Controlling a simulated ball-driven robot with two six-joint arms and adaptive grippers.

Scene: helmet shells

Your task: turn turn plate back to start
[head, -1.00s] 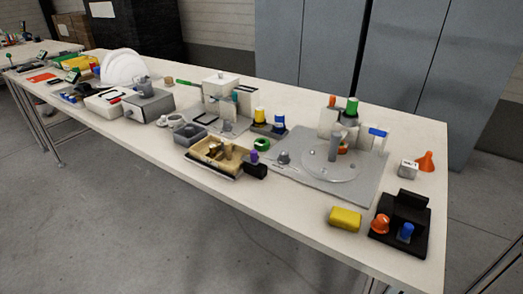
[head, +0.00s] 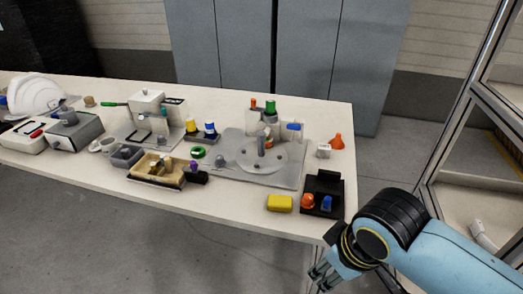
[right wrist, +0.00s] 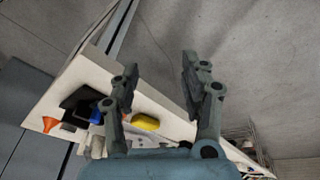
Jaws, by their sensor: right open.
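The turn plate (head: 279,160) is a round, light grey disc on a flat grey base (head: 230,167) near the right end of the table. A grey upright post (head: 261,143) stands at the plate. My right gripper (head: 322,276) is in front of the table's right front corner, off the table and well apart from the plate. It is open and empty; its two spread fingers also show in the right wrist view (right wrist: 158,85). My left gripper is in neither view.
A yellow block (head: 279,203) and a black stand (head: 332,190) with orange and blue knobs lie between my right gripper and the plate. An orange funnel (head: 337,141) and a small white box (head: 323,151) stand right of the plate. A metal-framed partition (head: 450,130) stands at the far right.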

